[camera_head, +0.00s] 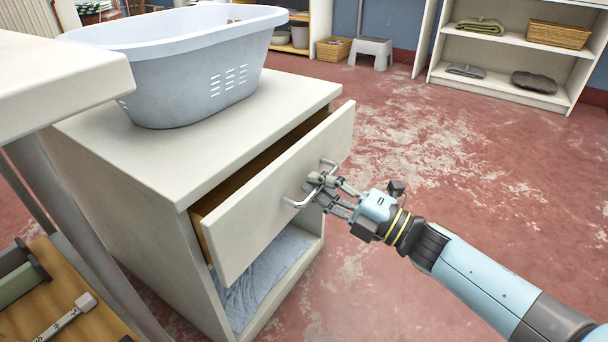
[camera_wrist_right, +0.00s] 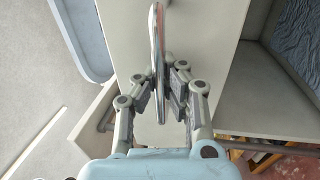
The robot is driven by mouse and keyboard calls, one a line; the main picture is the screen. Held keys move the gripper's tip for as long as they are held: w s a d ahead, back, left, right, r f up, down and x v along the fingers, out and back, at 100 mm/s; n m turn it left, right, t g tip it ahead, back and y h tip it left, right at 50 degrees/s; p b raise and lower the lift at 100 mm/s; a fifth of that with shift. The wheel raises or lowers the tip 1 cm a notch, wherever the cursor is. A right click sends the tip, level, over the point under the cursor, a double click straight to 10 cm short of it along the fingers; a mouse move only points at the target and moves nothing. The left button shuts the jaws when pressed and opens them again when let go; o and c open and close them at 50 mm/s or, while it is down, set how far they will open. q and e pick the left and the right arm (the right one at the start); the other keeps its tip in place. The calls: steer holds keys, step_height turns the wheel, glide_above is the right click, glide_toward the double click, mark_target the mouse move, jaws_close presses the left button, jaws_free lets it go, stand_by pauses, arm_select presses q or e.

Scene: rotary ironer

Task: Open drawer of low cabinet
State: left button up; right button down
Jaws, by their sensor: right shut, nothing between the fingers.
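The low cabinet (camera_head: 120,170) is cream, and its drawer (camera_head: 265,212) stands partly open, with the wooden inside showing behind the front. A metal bar handle (camera_head: 293,203) runs across the drawer front. My right gripper (camera_head: 320,184) is at the middle of the handle, its fingers shut with nothing held between them. In the right wrist view, the handle (camera_wrist_right: 158,42) passes by the fingertips of the gripper (camera_wrist_right: 164,78) in front of the drawer front (camera_wrist_right: 205,40). I cannot tell whether they touch. My left gripper is out of view.
A pale blue laundry tub (camera_head: 190,75) stands on the cabinet top. Folded blue cloth (camera_head: 265,275) lies in the open space below the drawer. A cream table edge (camera_head: 60,85) juts in at left. Red worn floor (camera_head: 440,170) is clear to the right; shelves (camera_head: 500,80) stand behind.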

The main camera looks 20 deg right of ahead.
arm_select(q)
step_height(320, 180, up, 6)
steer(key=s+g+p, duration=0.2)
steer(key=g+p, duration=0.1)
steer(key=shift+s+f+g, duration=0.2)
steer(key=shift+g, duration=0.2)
arm_select(e)
steer(key=r+v, duration=0.2)
steer(key=v, duration=0.9)
steer(key=r+v, duration=0.2)
steer(key=v, duration=1)
steer(key=shift+s+d+r, duration=0.2)
steer(key=shift+s+d, duration=0.1)
steer(key=shift+s, duration=0.1)
steer(key=c, duration=2)
jaws_free()
steer(key=o, duration=0.6)
steer(key=v, duration=1.2)
steer(key=shift+w, duration=0.1)
